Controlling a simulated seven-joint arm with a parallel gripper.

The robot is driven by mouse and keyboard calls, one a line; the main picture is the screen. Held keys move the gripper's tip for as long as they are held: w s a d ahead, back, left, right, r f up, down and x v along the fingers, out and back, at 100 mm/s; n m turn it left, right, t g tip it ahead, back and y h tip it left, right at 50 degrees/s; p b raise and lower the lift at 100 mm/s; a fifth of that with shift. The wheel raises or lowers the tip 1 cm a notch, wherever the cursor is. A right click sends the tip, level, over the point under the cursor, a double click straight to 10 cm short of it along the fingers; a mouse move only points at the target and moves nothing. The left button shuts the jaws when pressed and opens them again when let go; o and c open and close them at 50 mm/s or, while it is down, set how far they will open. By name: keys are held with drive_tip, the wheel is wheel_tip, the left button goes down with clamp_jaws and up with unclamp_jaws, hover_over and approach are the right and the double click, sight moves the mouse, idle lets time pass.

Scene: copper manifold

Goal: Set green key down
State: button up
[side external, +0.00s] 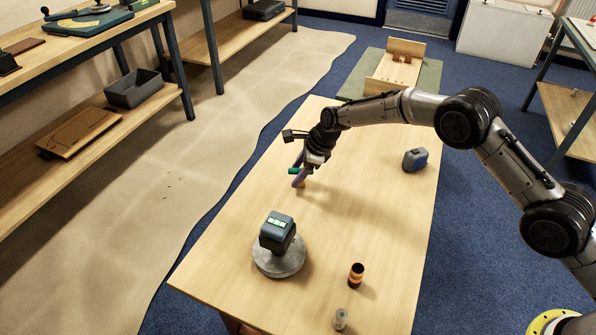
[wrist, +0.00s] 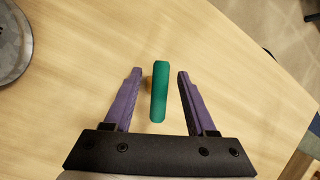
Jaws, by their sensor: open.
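The green key (wrist: 159,92) is a rounded green bar lying between the two purple fingers of my gripper (wrist: 160,74) in the wrist view. A gap shows on each side of it, so the open fingers do not touch it. A bit of orange shows beside and beneath the key. In the side view the green key (side external: 293,171) shows at the fingers of my gripper (side external: 299,174), low over the table, with a small orange part just below. The fingers partly hide it, and I cannot tell exactly what it rests on.
The wooden table (side external: 225,262) is mostly clear around my gripper. A dark device with green lights (side external: 277,232) stands on a round grey base (side external: 279,263).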

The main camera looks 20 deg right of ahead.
drive_tip(key=shift+r, duration=0.5)
drive_tip(key=v, duration=1.1)
drive_tip(key=shift+s+d+r, duration=0.1)
drive_tip(key=shift+r, duration=0.05)
drive_tip(key=s+d+r+n+t+h, duration=0.1)
drive_tip(key=s+d+r+n, duration=0.45)
drive_tip(key=s+r, duration=0.35)
drive_tip(key=s+d+r+n, duration=0.5)
drive_tip(key=s+d+r, duration=0.2)
drive_tip(key=s+r, duration=0.15)
drive_tip(key=s+d+n, duration=0.3)
drive_tip(key=s, duration=0.5)
drive_tip(key=s+d+n+h, duration=0.1)
drive_tip(key=s+d+n, duration=0.2)
drive_tip(key=s, duration=0.6)
drive_tip(key=s+d+f+n+h, duration=0.1)
drive_tip(key=s+d+n, duration=0.1)
drive_tip(key=s+n, duration=0.3)
drive_tip(key=s, duration=0.4)
drive_tip(key=shift+d+t, duration=0.4)
